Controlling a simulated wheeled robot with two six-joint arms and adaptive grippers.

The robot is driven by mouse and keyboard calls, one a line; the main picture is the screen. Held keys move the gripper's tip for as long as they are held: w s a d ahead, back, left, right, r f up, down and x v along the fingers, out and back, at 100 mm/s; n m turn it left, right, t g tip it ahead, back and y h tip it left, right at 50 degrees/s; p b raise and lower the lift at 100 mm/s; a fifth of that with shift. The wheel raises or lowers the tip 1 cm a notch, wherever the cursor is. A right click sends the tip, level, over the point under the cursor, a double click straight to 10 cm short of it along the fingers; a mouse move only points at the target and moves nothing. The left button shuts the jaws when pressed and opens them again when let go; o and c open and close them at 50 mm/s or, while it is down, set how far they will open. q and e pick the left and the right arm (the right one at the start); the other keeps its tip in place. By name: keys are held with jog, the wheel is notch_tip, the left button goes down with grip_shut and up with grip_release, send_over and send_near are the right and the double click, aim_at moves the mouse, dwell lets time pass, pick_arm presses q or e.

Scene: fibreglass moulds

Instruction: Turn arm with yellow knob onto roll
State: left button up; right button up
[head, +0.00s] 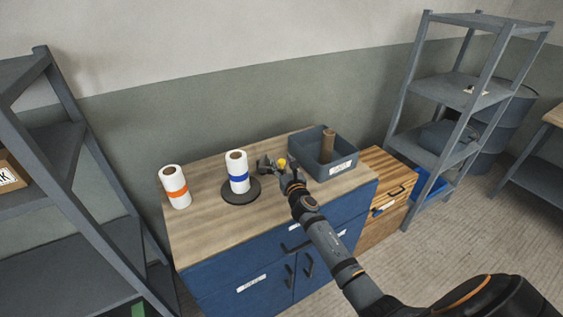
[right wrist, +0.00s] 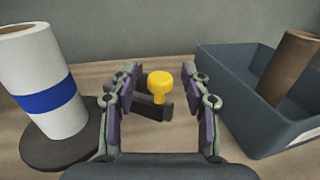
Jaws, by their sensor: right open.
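A white roll with a blue band (head: 238,170) stands upright on a dark round base (head: 240,195) on the wooden top; it also shows in the right wrist view (right wrist: 40,85). A yellow knob (right wrist: 159,86) sits on a short dark arm (right wrist: 152,112) to the right of the roll, apart from it. The knob shows small in the head view (head: 282,162). My right gripper (right wrist: 160,80) is open, with its fingers on either side of the knob. In the head view, the gripper (head: 287,171) partly hides the arm. My left gripper is out of view.
A white roll with an orange band (head: 174,187) stands at the left of the blue cabinet's wooden top (head: 213,211). A grey bin (head: 337,170) holding a brown tube (head: 328,146) stands close on the right. Shelves flank the cabinet.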

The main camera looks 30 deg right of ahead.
jog(key=shift+w+d, duration=0.1)
jog(key=shift+w, duration=0.45)
jog(key=shift+c, duration=0.3)
grip_shut()
